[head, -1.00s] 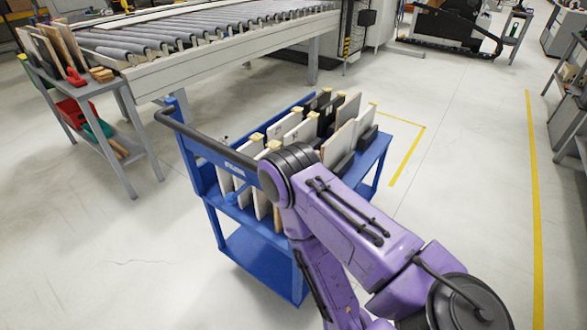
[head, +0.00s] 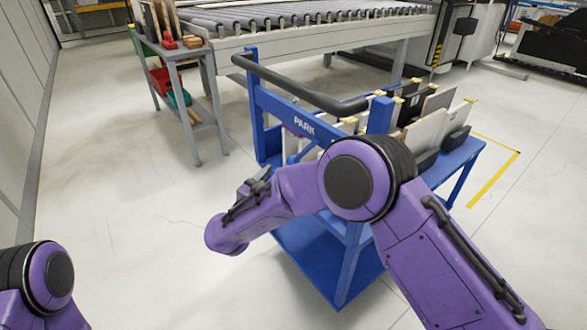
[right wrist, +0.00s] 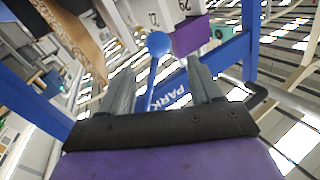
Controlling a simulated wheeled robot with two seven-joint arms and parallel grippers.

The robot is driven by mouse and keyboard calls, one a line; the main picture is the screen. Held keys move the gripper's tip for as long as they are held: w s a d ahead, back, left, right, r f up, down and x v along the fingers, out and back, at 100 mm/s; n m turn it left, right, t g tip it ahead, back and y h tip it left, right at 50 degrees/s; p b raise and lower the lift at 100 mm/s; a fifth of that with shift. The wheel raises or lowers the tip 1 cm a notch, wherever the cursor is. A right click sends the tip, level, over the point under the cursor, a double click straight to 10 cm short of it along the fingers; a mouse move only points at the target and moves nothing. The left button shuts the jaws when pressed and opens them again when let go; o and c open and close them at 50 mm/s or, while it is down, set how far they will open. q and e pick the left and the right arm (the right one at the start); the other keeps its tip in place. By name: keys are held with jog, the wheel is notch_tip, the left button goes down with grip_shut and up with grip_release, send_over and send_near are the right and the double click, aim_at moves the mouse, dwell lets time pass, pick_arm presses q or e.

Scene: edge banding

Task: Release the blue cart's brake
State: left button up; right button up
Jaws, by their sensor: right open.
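The blue cart (head: 345,262) stands in front of me in the head view, with a black push bar (head: 300,88) and a blue plate marked PARK (head: 304,125). In the right wrist view, a blue lever with a round knob (right wrist: 158,42) stands by the PARK plate (right wrist: 176,97). My right gripper (right wrist: 155,76) is open there. The lever shows between its two fingers, and I cannot tell whether they touch it.
The cart carries several upright panels (head: 425,130). A roller conveyor (head: 300,25) runs behind it. A grey side table (head: 185,70) with tools stands at back left. The floor left of the cart is clear.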

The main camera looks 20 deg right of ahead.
aim_at(293, 161)
jog(key=x, duration=0.9)
jog(key=shift+f+b, duration=0.15)
jog(key=shift+b, duration=0.25)
pick_arm(q)
jog(key=shift+f, duration=0.4)
pick_arm(e)
jog(key=shift+c, duration=0.3)
